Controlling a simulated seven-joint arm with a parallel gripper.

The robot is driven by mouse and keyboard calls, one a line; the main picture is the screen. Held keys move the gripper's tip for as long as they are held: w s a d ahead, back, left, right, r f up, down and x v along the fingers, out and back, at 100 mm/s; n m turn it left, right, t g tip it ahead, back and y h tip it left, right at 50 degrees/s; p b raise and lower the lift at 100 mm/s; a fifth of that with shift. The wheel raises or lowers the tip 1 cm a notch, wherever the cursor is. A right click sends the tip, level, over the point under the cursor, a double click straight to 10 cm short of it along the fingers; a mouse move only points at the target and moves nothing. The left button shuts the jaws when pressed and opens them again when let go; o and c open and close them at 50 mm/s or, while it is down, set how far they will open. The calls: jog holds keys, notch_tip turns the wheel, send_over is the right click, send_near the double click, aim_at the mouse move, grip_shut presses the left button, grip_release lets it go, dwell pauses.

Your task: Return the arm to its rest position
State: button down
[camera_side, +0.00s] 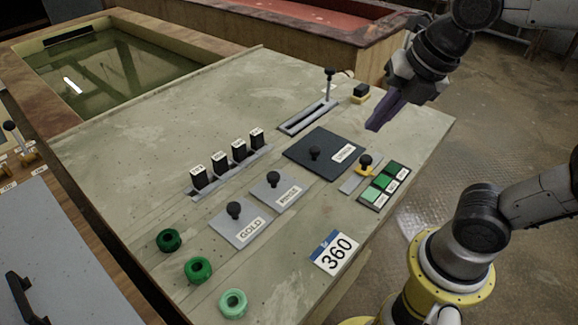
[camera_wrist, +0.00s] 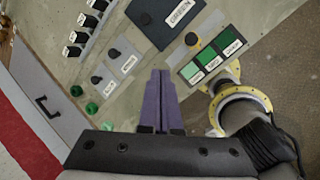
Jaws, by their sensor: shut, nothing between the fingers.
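My gripper (camera_side: 380,120) is in the upper right of the side view, with its purple fingers pointing down and left over the right edge of the table (camera_side: 225,95). The fingers are shut and hold nothing. In the wrist view my gripper (camera_wrist: 159,75) shows as two purple fingers pressed together over the table. It looks clear of the table's fittings, though its exact height is hard to tell.
The table carries a black plate (camera_side: 325,145), two grey knobbed plates (camera_side: 240,224), a rail with several black blocks (camera_side: 230,172), a slotted lever (camera_side: 328,85), green swatches (camera_side: 384,183) and several green rings (camera_side: 198,270). A water tank (camera_side: 120,70) stands behind.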

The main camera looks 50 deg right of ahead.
jog(key=s+d+f+m, duration=0.1)
jog(key=s+f+m, duration=0.1)
jog(key=m, duration=1)
jog(key=s+d+f+m, duration=0.1)
jog(key=s+f+m, duration=0.1)
jog(key=m, duration=1.1)
jog(key=shift+s+t, duration=0.4)
jog(key=shift+s, duration=0.15)
